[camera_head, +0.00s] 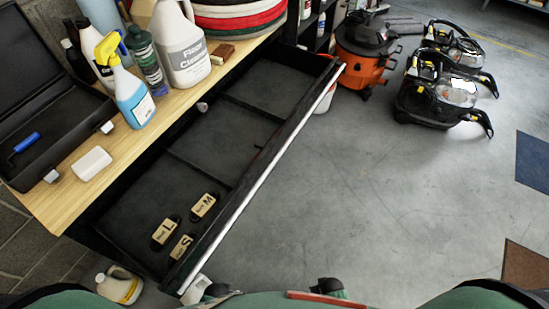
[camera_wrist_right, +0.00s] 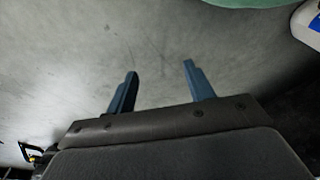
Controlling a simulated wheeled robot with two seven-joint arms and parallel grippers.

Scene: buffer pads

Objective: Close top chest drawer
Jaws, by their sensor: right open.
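The top chest drawer (camera_head: 262,178) is pulled out from under the wooden chest top (camera_head: 140,140) in the head view. Its long front panel has a pale edge and runs diagonally from upper right to lower left. Dark dividers split its inside. Several small tan-topped blocks (camera_head: 203,206) with black letters lie in its near end. My right gripper (camera_wrist_right: 160,80) shows in the right wrist view, with its two blue fingers apart and nothing between them, over grey floor. I do not see the drawer front between the fingers. My left gripper does not show.
A blue spray bottle (camera_head: 133,100), a floor cleaner jug (camera_head: 183,50) and an open black case (camera_head: 50,118) stand on the chest top. An orange vacuum (camera_head: 362,65) and black machines (camera_head: 440,95) stand behind right. Another jug (camera_head: 120,286) sits lower left.

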